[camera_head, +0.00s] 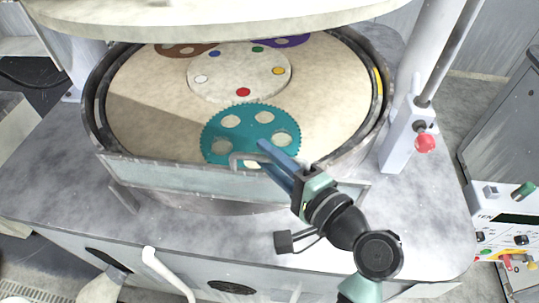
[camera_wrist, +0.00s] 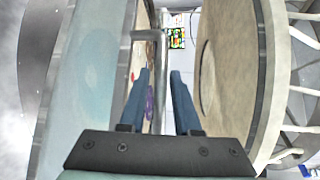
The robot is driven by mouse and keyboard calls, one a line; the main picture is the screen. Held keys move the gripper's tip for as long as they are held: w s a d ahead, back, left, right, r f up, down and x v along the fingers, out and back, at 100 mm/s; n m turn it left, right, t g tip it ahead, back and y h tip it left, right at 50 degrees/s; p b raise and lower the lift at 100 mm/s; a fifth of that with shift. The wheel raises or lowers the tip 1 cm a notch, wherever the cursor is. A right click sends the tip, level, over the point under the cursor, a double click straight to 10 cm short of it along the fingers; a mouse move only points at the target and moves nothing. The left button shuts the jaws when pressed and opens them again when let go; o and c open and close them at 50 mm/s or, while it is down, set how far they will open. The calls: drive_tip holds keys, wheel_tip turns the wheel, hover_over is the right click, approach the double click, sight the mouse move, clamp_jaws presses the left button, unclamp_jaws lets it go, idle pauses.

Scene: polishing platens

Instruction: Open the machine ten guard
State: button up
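The guard of machine ten is a low, translucent panel (camera_head: 165,172) standing along the front of the round platen well. Its grey bar handle (camera_head: 236,158) sticks up near the panel's middle. In the wrist view the guard (camera_wrist: 85,85) fills the left side, and the handle (camera_wrist: 147,35) shows just ahead of the fingers. My gripper (camera_head: 264,154) is at the handle from the front right, with its blue fingers apart. In the wrist view the gripper (camera_wrist: 160,75) has the handle's bar seen between or beside its fingers; contact cannot be told.
A teal toothed carrier (camera_head: 236,122) lies on the platen (camera_head: 150,90) behind the guard. A large upper disc (camera_head: 200,14) hangs above. A white column with a red knob (camera_head: 425,143) stands at right, and a control panel marked TEN (camera_head: 512,222) is beyond it.

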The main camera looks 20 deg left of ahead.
clamp_jaws()
idle(1.1)
